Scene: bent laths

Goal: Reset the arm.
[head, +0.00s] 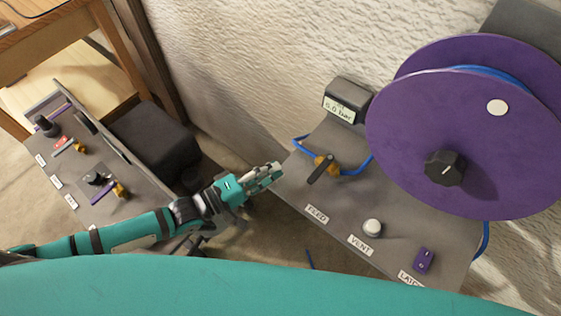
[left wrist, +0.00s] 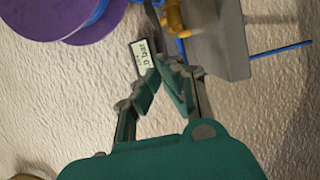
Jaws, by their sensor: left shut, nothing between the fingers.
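My left arm comes in from the left in the head view, over the floor between two grey panels. Its gripper (head: 276,170) is shut and empty, with the fingertips near the left edge of the right-hand panel (head: 345,212). I cannot tell whether they touch it. In the left wrist view the gripper's fingers (left wrist: 160,62) come together at their tips, with nothing between them. My right gripper is not in view.
The right-hand panel bears a brass valve with a black lever (head: 321,168), a white knob (head: 372,228), a purple switch (head: 424,260), a gauge (head: 346,100) and a large purple reel (head: 450,140). A left-hand panel (head: 75,165), black box (head: 152,142) and wooden table (head: 70,45) stand left.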

